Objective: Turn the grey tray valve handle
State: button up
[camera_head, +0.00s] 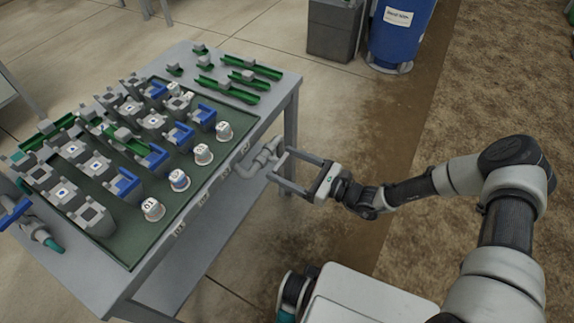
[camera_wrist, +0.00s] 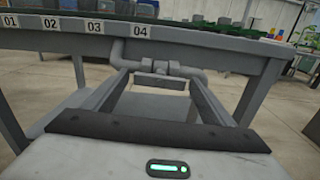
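The grey tray valve (camera_head: 258,160) is a bent grey pipe fitting on the side of the table, below the tray's edge. In the wrist view the valve body (camera_wrist: 160,68) hangs under the tabletop near the label 04. Its grey handle (camera_wrist: 160,82) looks like a short crosswise bar facing me. My gripper (camera_head: 278,165) is open, its two long fingers spread and pointing at the valve. In the wrist view my gripper's fingertips (camera_wrist: 160,72) lie left and right of the handle. I cannot tell whether they touch it.
A green tray (camera_head: 128,250) on the grey table (camera_head: 278,92) holds several grey and blue blocks and white-topped pots. A valve with a blue handle (camera_head: 14,214) is at the table's left edge. A blue barrel (camera_head: 398,35) and a grey bin (camera_head: 333,30) stand behind.

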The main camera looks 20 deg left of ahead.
jog(key=c, duration=0.8)
jog(key=shift+c, duration=0.2)
jog(key=shift+m, duration=0.4)
jog(key=m, duration=0.4)
jog(key=shift+p, duration=0.35)
jog(key=m, duration=0.8)
jog(key=shift+m, duration=2.2)
jog(key=shift+f, duration=0.1)
